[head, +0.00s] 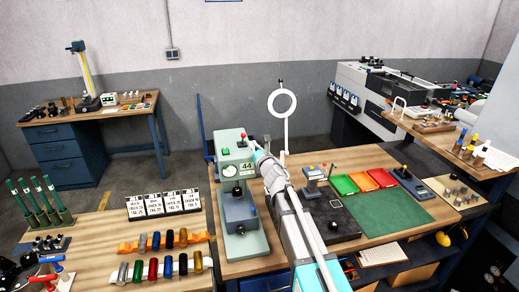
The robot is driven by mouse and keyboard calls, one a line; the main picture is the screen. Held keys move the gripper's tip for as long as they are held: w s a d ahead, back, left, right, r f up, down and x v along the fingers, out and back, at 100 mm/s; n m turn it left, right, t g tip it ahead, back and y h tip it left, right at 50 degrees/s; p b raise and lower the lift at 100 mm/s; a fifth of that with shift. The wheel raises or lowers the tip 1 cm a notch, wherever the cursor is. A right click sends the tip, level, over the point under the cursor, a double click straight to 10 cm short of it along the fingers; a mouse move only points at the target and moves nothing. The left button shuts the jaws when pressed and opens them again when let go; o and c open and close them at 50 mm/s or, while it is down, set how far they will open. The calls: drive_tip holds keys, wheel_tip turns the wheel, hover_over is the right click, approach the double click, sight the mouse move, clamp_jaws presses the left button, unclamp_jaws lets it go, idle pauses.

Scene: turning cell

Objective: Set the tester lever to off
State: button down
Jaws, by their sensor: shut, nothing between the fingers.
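The tester is a tall pale green machine (232,143) with a number display, a round dial and a dark blue block on its base. It stands at the left end of the middle bench. My arm reaches up from the bottom of the view to the tester's right side. My gripper (257,150) is shut and empty, close to the upper right edge of the tester head. I cannot tell whether it touches the machine. A small red part (243,136) shows on top of the head. The lever is not clear; it may be hidden behind my gripper, and its setting cannot be told.
Green, orange and red trays (361,181) lie behind a green mat (392,212). A white ring lamp (282,103) stands behind.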

drive_tip(key=p+x, duration=0.1)
drive_tip(key=x, duration=0.8)
drive_tip(key=shift+w+a+r, duration=0.1)
drive_tip(key=shift+w+a, duration=0.05)
drive_tip(key=shift+w, duration=0.1)
drive_tip(key=shift+d, duration=0.3)
drive_tip(key=shift+w+a, duration=0.15)
drive_tip(key=shift+a, duration=0.2)
drive_tip(key=shift+w+a+r+p, duration=0.15)
drive_tip(key=shift+w+r+p, duration=0.15)
drive_tip(key=shift+w, duration=0.3)
drive_tip(key=shift+d+x, duration=0.2)
drive_tip(key=shift+x, duration=1)
drive_tip(key=shift+w+f, duration=0.1)
drive_tip(key=shift+f, duration=0.05)
drive_tip(key=shift+d, duration=0.1)
